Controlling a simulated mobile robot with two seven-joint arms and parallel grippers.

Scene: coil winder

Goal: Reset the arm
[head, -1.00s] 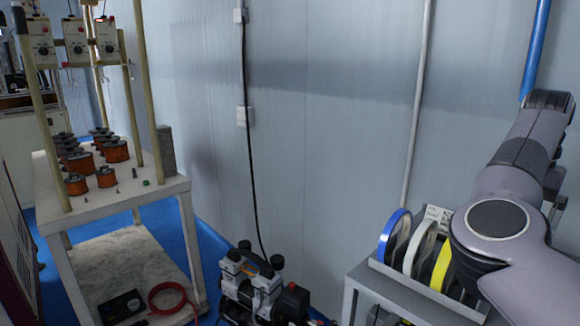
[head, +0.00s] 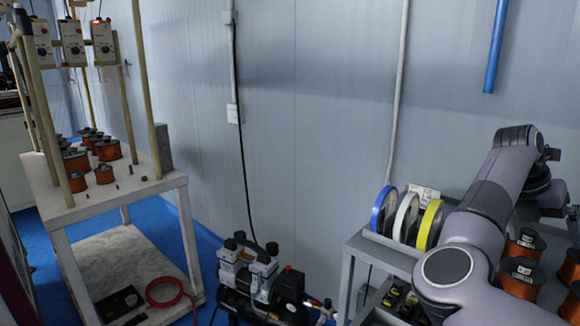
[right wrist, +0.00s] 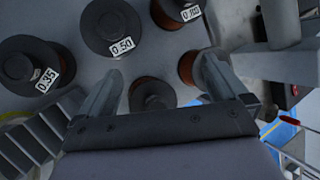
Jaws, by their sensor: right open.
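My right arm (head: 470,235) comes in at the right of the head view, bent above a grey bench. Its gripper is outside the head view. In the right wrist view my right gripper (right wrist: 162,75) is open, its two fingers apart above copper wire spools. A small dark-topped spool (right wrist: 152,95) shows between and below the fingers. A spool labelled 0.50 (right wrist: 110,25) stands just beyond them, and one labelled 0.35 (right wrist: 30,62) is to the left. Nothing is held between the fingers. My left gripper is not in view.
The grey bench (head: 372,250) carries a rack of blue, white and yellow reels (head: 405,217) and copper spools (head: 521,277). A compressor (head: 260,280) stands on the blue floor. A white table (head: 130,198) with spools is at left. The wall is behind.

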